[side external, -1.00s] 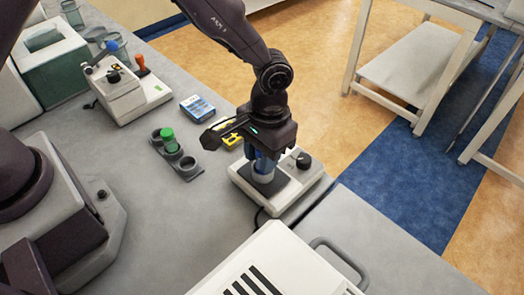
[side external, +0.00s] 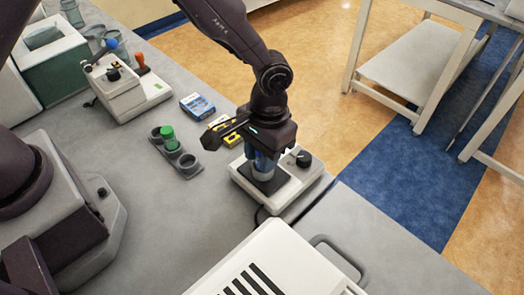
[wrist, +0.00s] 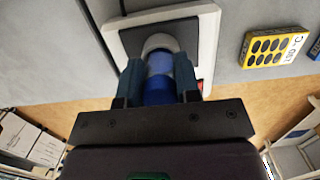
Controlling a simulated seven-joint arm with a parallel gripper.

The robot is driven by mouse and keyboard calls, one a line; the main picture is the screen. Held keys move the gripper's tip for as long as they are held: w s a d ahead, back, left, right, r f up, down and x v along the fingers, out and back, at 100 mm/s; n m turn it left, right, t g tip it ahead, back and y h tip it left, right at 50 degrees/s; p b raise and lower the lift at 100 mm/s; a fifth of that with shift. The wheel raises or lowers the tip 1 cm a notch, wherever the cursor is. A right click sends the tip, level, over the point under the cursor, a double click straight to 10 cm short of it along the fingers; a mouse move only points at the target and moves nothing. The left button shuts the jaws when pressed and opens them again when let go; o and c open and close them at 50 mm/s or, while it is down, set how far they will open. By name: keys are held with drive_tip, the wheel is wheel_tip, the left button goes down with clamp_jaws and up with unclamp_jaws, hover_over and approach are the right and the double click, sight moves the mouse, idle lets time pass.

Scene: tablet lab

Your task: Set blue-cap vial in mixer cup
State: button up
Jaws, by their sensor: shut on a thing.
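The blue-cap vial (wrist: 158,92) is between the two fingers of my gripper (wrist: 158,82), which is shut on it. In the side view my gripper (side external: 263,157) points down over the mixer (side external: 299,184), a white box with a black knob. The pale mixer cup (wrist: 160,42) is at the far end of the vial in the wrist view, on the mixer's dark square plate (wrist: 133,41). The vial's lower end is lined up with the cup and looks to be at or inside its rim; how deep is hidden.
A grey rack (side external: 187,165) holding a green-cap vial (side external: 168,137) stands left of the mixer. A yellow pill pack (wrist: 275,46) and a blue pack (side external: 197,106) lie near it. A second device (side external: 127,88) stands farther back. A white case (side external: 272,265) is in front.

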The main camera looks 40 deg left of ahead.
idle(0.4)
drive_tip(key=o, duration=1.4)
drive_tip(key=shift+r, duration=4.3)
